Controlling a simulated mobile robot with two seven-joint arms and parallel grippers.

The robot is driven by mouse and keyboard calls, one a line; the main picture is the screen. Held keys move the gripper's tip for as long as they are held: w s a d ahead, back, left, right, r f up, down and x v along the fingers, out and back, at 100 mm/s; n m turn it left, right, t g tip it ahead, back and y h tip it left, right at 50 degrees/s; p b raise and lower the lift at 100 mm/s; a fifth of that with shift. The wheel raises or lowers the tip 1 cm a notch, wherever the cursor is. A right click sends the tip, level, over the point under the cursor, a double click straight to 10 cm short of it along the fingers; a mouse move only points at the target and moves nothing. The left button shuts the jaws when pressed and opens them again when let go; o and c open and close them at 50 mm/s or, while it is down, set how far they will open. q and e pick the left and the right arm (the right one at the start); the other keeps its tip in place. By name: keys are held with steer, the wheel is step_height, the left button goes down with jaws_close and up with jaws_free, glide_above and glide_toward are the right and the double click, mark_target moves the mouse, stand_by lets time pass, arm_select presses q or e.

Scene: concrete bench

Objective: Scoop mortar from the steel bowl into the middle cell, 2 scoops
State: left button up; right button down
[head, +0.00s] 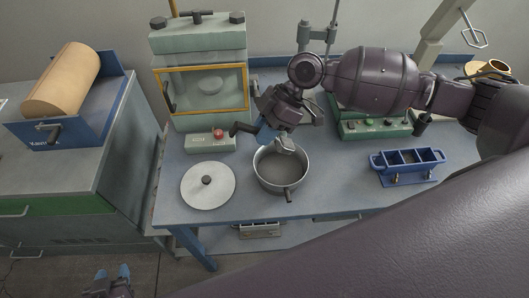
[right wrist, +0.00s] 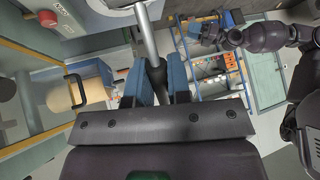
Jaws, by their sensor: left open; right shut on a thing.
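The steel bowl (head: 259,176) stands on the bench with grey mortar inside and its handle towards the front. My right gripper (head: 266,133) is shut on the scoop, its dark handle sticking out to the left. The scoop's metal head (head: 286,146) is over the bowl's back rim; its load cannot be made out. In the right wrist view the scoop's shaft (right wrist: 145,35) rises from between the blue fingers. The blue mould (head: 405,179) with three cells in a row stands right of the bowl; the cell floors are too small to judge. My left gripper (head: 115,280) is open and empty at the bottom left.
A round grey lid (head: 208,190) with a black knob lies left of the bowl. A control box (head: 208,142) with a red button sits behind it, before a press (head: 200,100). A green machine (head: 375,128) stands behind the mould. Bench between bowl and mould is clear.

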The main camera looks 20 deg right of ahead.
steer(key=f+n+h, duration=0.1)
steer(key=s+a+f+n+g+h+b, duration=0.1)
steer(key=f+h, duration=0.1)
steer(key=s+f+n+h, duration=0.1)
steer(key=f+n, duration=0.1)
steer(key=shift+s+a+g+b, duration=0.1)
steer(key=shift+a+g+b, duration=0.2)
steer(key=shift+a+g, duration=0.1)
steer(key=h, duration=0.2)
steer(key=shift+s+a+r+t+h, duration=0.15)
steer(key=shift+a+r+t+h, duration=0.15)
steer(key=shift+a+t, duration=0.1)
stand_by(0.4)
steer(key=shift+f, duration=0.15)
